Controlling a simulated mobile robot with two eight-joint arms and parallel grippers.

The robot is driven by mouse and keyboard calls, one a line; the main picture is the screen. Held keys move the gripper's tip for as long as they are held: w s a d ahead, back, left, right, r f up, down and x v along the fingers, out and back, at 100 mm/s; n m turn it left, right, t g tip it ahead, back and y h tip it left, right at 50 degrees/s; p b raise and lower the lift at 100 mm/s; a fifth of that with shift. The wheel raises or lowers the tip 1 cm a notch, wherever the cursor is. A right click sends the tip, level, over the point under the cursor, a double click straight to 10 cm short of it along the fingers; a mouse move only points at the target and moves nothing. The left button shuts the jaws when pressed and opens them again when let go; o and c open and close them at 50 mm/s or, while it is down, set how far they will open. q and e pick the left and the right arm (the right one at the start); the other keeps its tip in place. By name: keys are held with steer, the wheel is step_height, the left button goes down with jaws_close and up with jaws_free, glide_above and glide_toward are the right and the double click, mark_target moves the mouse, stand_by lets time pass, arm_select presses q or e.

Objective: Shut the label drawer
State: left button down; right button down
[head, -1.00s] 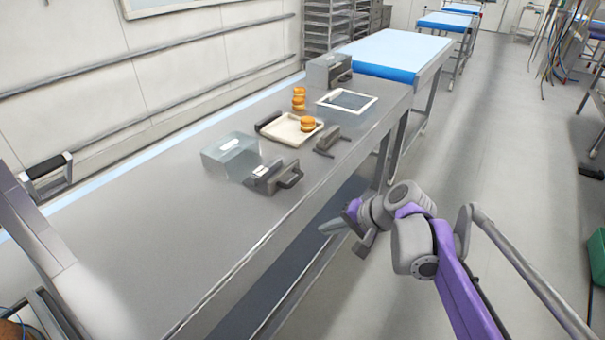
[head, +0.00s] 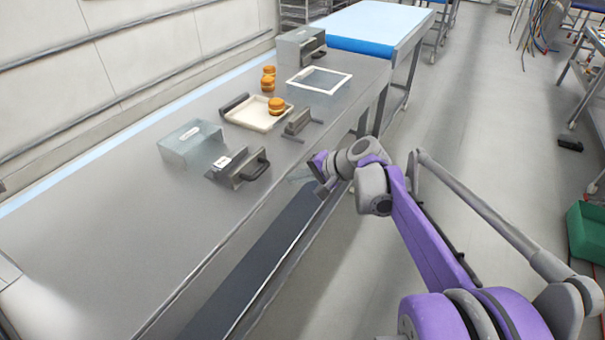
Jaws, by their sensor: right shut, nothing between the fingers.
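A grey box (head: 190,148) with a white label stands on the steel bench. Its dark drawer front (head: 240,166), with a looped handle and a small white label, stands out from the box toward the bench's front edge, so the drawer is open. My right gripper (head: 308,177) is at the bench's front edge, to the right of the drawer handle and apart from it. It is shut and empty, with its fingers pointing left.
A cream tray (head: 243,118) with a bun (head: 276,107) lies behind the drawer. Two stacked buns (head: 268,78), a white frame (head: 293,85), a small grey device (head: 300,122) and another grey box (head: 292,50) stand farther back. The bench's near left is clear.

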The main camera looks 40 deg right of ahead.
steer(key=shift+w+a+f+p, duration=0.1)
steer(key=shift+w+a+f, duration=0.35)
steer(key=shift+w, duration=0.7)
steer(key=shift+w+a+f+p, duration=0.15)
steer(key=shift+w+a, duration=0.35)
steer(key=shift+w, duration=0.7)
steer(key=shift+w+a+f+p, duration=0.1)
steer(key=shift+w+a+f, duration=0.35)
steer(key=shift+w, duration=0.7)
steer(key=shift+w+a, duration=0.1)
steer(key=w+a, duration=0.2)
steer(key=w, duration=0.3)
steer(key=w+a+p, duration=0.1)
steer(key=w+a, duration=0.1)
steer(key=w, duration=0.3)
steer(key=w+a, duration=0.2)
steer(key=w, duration=0.3)
steer(key=shift+a, duration=0.1)
steer(key=shift+w+r, duration=0.1)
steer(key=shift+r, duration=0.05)
steer(key=shift+a, duration=0.1)
